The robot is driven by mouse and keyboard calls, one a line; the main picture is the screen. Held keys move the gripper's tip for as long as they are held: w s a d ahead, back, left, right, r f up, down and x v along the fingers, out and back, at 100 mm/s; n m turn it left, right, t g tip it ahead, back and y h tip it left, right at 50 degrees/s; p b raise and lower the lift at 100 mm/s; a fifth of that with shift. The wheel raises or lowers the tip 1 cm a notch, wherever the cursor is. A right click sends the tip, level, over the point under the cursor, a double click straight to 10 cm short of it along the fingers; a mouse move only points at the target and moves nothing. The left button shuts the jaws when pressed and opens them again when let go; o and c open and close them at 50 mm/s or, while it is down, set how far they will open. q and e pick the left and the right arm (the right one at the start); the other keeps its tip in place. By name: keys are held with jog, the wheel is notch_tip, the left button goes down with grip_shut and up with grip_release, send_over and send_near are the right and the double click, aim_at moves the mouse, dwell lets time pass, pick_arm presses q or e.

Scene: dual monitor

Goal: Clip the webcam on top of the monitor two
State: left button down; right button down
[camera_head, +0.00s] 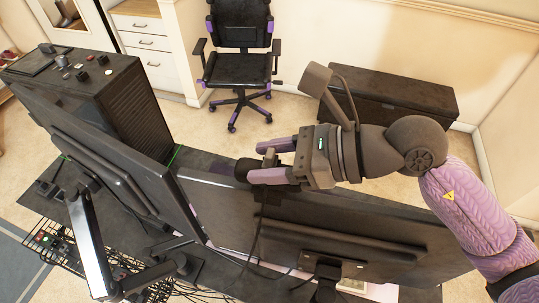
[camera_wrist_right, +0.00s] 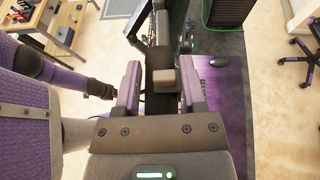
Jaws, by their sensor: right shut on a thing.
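My right gripper (camera_head: 268,165) is shut on the webcam (camera_head: 244,170), a small dark piece held at the fingertips. The webcam also shows between the two purple fingers in the right wrist view (camera_wrist_right: 162,70). A dark cable seems to hang from it behind the right-hand monitor. The gripper is over the top edge of the right-hand monitor (camera_head: 330,232), near that screen's left end. I cannot tell whether the webcam touches the edge. The left-hand monitor (camera_head: 110,150) stands beside it at an angle. Which one is monitor two is not marked. My left gripper (camera_wrist_right: 100,88) shows only small and dark.
A black computer case (camera_head: 110,98) stands at the left of the desk. Monitor arms and a wire tray (camera_head: 70,250) with cables are behind the screens. An office chair (camera_head: 240,60) and a dark chest (camera_head: 395,100) stand beyond. A mouse (camera_wrist_right: 219,61) lies on the purple mat (camera_wrist_right: 225,95).

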jog(key=shift+c, duration=0.5)
grip_release()
jog(key=b+v, duration=0.3)
jog(key=v, duration=0.6)
jog(key=shift+d+r+b, duration=0.1)
jog(key=shift+d+b, duration=0.25)
jog(key=shift+r, duration=0.2)
